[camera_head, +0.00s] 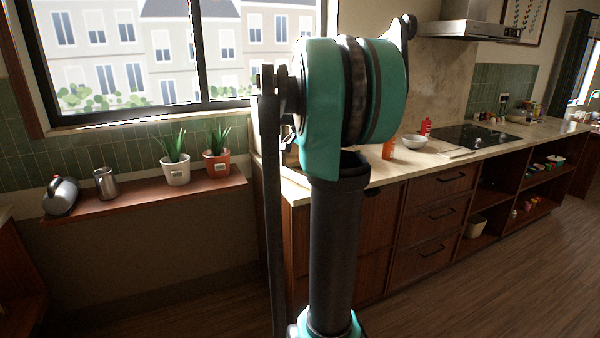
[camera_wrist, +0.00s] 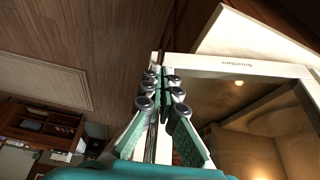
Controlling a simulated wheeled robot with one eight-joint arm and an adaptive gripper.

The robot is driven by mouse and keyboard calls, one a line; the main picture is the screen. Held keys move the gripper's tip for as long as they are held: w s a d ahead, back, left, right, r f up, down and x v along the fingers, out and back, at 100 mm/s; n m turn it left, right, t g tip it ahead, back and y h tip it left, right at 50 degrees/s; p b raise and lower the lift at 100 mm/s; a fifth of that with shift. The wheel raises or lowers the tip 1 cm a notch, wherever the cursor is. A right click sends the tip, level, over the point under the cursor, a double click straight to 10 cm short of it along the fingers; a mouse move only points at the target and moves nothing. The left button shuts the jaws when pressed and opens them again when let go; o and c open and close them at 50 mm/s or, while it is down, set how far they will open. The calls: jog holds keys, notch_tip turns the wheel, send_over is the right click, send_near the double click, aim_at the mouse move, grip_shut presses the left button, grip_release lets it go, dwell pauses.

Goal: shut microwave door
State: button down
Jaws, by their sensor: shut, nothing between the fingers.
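The microwave (camera_wrist: 240,66) shows only in the wrist view, at the right. It has a pale frame with small brand lettering, and a brown, lit interior with a rounded shape inside. A thin pale edge runs beside the fingers at the frame's left end. I cannot tell how far open the door is, or whether I see the interior through its window. My gripper (camera_wrist: 160,90) is shut and empty, its fingertips close together by the frame's left edge. I cannot tell whether they touch it. In the head view my arm fills the middle and hides the gripper.
In the head view a shelf (camera_head: 125,203) at left holds two potted plants, a metal cup and a kettle. A counter (camera_head: 463,151) at right carries a cooktop (camera_head: 470,138), a white bowl (camera_head: 413,142) and bottles. The wooden floor (camera_head: 480,285) in front is clear.

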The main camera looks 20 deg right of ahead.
jog(key=w+d+n+t+y, duration=0.15)
jog(key=w+d+n, duration=0.35)
jog(key=w+d, duration=0.5)
jog(key=w+d+n+t+y, duration=0.15)
jog(key=w+d+n, duration=0.45)
jog(key=d, duration=0.7)
jog(key=w+d+n, duration=0.3)
jog(key=w, duration=0.7)
jog(key=shift+d+n+t+y, duration=0.35)
jog(key=shift+n+t+y, duration=0.05)
jog(key=shift+w+a+r, duration=0.1)
jog(key=shift+w, duration=0.05)
